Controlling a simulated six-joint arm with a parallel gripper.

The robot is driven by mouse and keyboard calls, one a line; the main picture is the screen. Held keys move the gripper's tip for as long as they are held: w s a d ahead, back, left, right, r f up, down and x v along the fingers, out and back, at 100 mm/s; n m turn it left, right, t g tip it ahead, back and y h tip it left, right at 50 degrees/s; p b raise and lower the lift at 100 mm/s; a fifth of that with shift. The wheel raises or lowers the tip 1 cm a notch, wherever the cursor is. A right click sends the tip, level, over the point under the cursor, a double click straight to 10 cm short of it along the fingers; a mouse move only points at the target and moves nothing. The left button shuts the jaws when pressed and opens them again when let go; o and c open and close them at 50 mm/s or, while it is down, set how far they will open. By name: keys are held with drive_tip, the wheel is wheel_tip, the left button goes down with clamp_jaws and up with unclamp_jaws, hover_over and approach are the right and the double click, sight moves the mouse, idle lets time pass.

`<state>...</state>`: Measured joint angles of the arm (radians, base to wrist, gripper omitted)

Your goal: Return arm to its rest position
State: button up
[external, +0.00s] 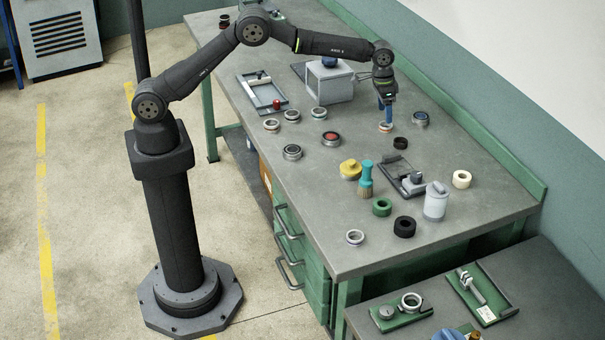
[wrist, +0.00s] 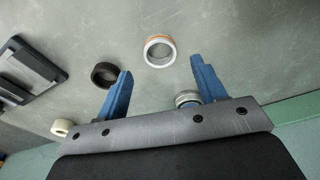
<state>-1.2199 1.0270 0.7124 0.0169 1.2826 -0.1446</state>
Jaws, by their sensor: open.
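My gripper (external: 386,101) hangs from the dark arm, pointing down over the far part of the grey workbench (external: 345,235). In the wrist view the two blue fingers of my gripper (wrist: 163,82) are spread apart with nothing between them. A ring with an orange-brown edge (external: 386,127) lies on the bench just below the fingers. In the wrist view this ring (wrist: 160,51) lies beyond the fingertips, apart from them. A black ring (wrist: 105,74) shows beside the left finger. A metallic ring (wrist: 187,98) is partly hidden by the right finger.
A grey box-shaped machine (external: 328,80) stands on the bench left of my gripper. Several rings, a blue brush (external: 366,178), a yellow-topped item (external: 350,169) and a grey canister (external: 436,201) stand nearer. A second table (external: 535,295) holds green trays. The bench's near-left corner is mostly clear.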

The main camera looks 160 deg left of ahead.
drive_tip(key=f, duration=0.5)
drive_tip(key=shift+a+f, duration=0.1)
drive_tip(key=shift+a, duration=0.15)
wheel_tip(320, 180, up, 3)
drive_tip(key=shift+f, duration=0.1)
drive_tip(key=shift+w+r, duration=0.1)
drive_tip(key=shift+r, duration=0.5)
drive_tip(key=shift+f, duration=0.1)
